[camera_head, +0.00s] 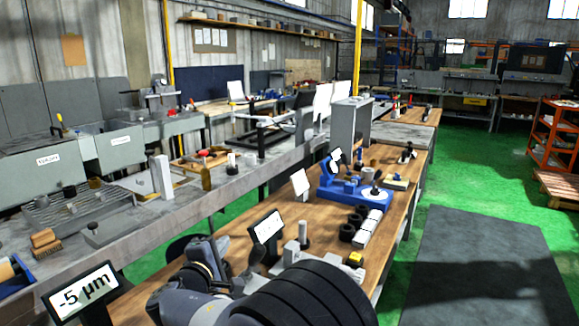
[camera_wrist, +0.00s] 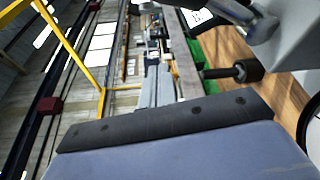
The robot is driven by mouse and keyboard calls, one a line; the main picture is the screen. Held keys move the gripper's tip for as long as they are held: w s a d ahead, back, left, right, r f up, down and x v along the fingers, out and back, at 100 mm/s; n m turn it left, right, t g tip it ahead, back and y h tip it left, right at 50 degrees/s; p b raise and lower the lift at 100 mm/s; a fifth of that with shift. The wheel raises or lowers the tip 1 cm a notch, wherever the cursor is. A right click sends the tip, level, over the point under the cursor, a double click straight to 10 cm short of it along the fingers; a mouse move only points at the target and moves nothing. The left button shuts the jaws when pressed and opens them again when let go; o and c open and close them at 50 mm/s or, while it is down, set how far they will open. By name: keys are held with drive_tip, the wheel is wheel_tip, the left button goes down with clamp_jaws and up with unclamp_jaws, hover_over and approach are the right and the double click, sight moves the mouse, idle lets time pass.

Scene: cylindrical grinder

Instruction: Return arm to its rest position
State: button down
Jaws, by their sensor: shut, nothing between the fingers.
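My arm (camera_head: 315,295) is folded low at the bottom middle of the head view, over the near end of the wooden bench (camera_head: 240,232). It has grey-blue links and black ribbed bands. In the wrist view, a blue-grey body with a dark bolted edge fills the bottom, and I take this dark front as my gripper (camera_wrist: 165,120). It is shut and holds nothing. The fingertips do not show clearly in the head view. The wrist view is tilted steeply.
A display reading "-5 µm" (camera_head: 82,292) and a dark tablet (camera_head: 267,227) stand close to the arm. A blue bench device (camera_head: 352,188) is farther along the bench. A grey machine bed (camera_head: 150,212) runs at left. Green floor and a dark mat (camera_head: 483,265) are clear at right.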

drive_tip(key=shift+w+a+n+p, duration=0.1)
drive_tip(key=shift+a+n+p, duration=0.15)
drive_tip(key=shift+p, duration=0.4)
drive_tip(key=shift+f, duration=0.1)
